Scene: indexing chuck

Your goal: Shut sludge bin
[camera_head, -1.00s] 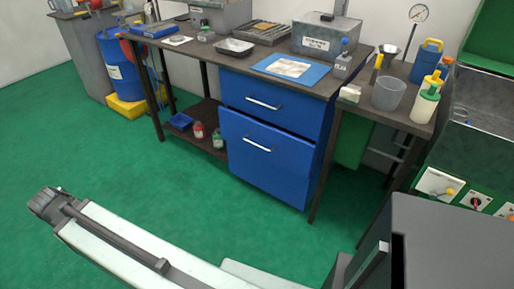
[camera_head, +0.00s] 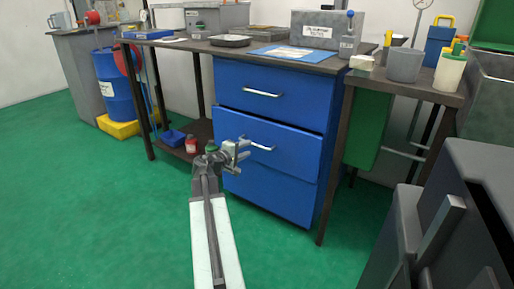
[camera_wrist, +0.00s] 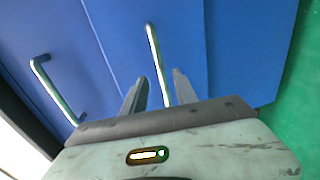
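A blue cabinet (camera_head: 272,79) under the workbench has two fronts with bar handles.
The workbench (camera_head: 330,66) stands above, with trays and a grey box (camera_head: 327,30). A side table (camera_head: 430,88) with containers is at the right. A low shelf (camera_head: 200,130) holds a blue tray and bottles. Green floor (camera_head: 110,220) is clear at left.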

